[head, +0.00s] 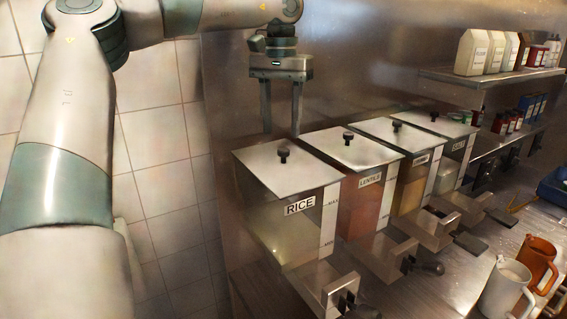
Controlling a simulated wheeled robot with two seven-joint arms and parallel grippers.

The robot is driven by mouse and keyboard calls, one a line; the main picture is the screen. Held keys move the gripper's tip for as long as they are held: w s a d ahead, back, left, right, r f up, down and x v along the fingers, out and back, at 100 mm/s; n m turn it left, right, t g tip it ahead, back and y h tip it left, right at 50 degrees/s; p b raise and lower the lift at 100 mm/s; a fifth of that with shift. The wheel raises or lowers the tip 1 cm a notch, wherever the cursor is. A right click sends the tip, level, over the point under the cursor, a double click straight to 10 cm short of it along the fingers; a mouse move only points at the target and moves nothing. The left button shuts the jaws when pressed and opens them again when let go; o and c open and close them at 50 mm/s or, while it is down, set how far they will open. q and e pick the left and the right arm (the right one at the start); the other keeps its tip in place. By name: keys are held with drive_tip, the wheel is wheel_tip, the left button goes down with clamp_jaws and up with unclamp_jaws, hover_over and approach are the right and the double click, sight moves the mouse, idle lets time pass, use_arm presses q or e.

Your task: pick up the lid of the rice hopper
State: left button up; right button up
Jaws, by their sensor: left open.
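The rice hopper (275,225) is a clear bin labelled RICE at the left end of a row of hoppers. Its lid (262,167) is a flat metal plate with a small black knob (284,154) and lies on top of the bin. My left gripper (281,132) points down above the far edge of the lid, with its two fingers apart and nothing between them. The fingertips are apart from the knob in the picture, up and slightly left of it. My right gripper is not in view.
Lidded hoppers, including the lentils hopper (368,195), stand close to the right of the rice hopper. A metal wall is behind. Shelves with cartons (473,52) are at upper right. Two mugs (507,290) stand on the counter at lower right.

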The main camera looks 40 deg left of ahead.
sight(283, 149)
use_arm(q)
drive_tip(key=shift+s+d+f+p, duration=0.1)
drive_tip(key=shift+d+f+p, duration=0.2)
drive_tip(key=shift+f+p, duration=0.4)
drive_tip(key=f+p, duration=0.2)
drive_tip(key=shift+s+d+f, duration=0.1)
drive_tip(key=shift+d+f, duration=0.1)
drive_tip(key=shift+f, duration=0.7)
clamp_jaws()
